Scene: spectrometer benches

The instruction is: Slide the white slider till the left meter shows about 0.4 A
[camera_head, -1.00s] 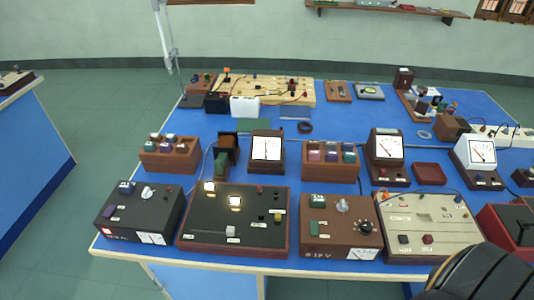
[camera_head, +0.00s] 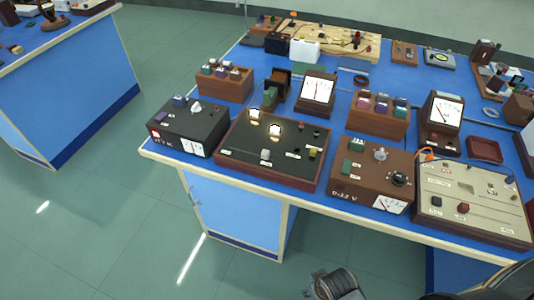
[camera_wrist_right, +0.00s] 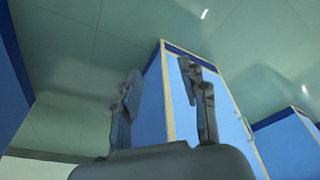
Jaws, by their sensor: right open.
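The white slider (camera_head: 265,155) is a small pale knob near the front of a dark wood-framed board (camera_head: 240,153). Two lamps glow on that board behind it. The left meter (camera_head: 318,90) is a brown box with a white dial behind the board. Its needle stands near the middle, but the scale is too small to read. My right gripper (camera_wrist_right: 160,76) is open and empty in the right wrist view, facing the floor and a blue bench cabinet, away from the slider. A dark part of my arm shows low in the head view. My left gripper is not in view.
A black supply box (camera_head: 188,125) stands left of the board and a brown supply box (camera_head: 372,175) stands right. A wooden rack (camera_head: 222,88) and a second meter (camera_head: 440,118) stand behind. The pale front bench edge (camera_head: 300,208) has open floor before it.

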